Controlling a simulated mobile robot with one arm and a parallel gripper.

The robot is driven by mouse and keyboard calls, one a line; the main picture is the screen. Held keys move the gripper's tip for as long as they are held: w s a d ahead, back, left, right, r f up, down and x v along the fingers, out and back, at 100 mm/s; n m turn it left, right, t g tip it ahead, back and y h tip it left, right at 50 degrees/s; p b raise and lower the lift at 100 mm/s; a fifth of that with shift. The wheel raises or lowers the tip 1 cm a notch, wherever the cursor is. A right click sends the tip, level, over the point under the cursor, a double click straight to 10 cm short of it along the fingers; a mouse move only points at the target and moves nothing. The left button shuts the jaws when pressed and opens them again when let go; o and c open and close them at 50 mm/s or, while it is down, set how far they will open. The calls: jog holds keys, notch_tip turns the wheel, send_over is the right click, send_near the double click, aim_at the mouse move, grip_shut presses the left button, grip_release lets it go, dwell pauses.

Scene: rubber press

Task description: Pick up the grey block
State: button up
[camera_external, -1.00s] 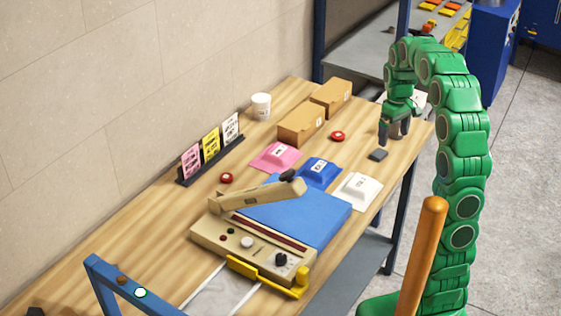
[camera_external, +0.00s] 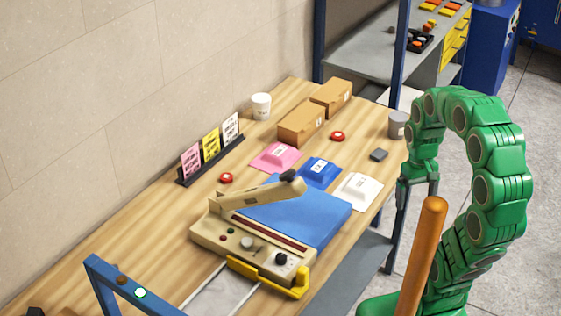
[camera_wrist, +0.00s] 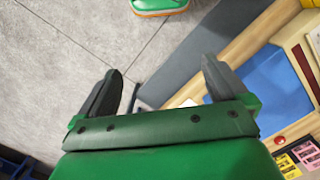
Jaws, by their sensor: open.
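The grey block (camera_external: 379,154) is a small dark block lying flat on the wooden table near its right edge, behind the white package (camera_external: 358,190). My gripper (camera_external: 417,199) is open and empty, pointing down at the table's right edge, to the right of the block and apart from it. In the wrist view my gripper (camera_wrist: 162,75) shows its two dark fingers spread wide with nothing between them. I cannot make out the grey block in the wrist view.
A grey cup (camera_external: 398,125) stands behind the block, close to my arm. Blue (camera_external: 318,172) and pink (camera_external: 276,156) packages, cardboard boxes (camera_external: 302,124) and a press (camera_external: 250,240) occupy the table. Floor (camera_wrist: 60,50) shows beyond the table edge.

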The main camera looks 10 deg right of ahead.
jog(key=shift+m, duration=0.6)
jog(key=s, duration=0.2)
jog(key=s+f, duration=0.1)
jog(key=s, duration=0.1)
jog(key=s+f, duration=0.1)
jog(key=s, duration=0.1)
jog(key=shift+a+f, duration=0.1)
jog(key=shift+f, duration=0.05)
jog(key=shift+c, duration=0.5)
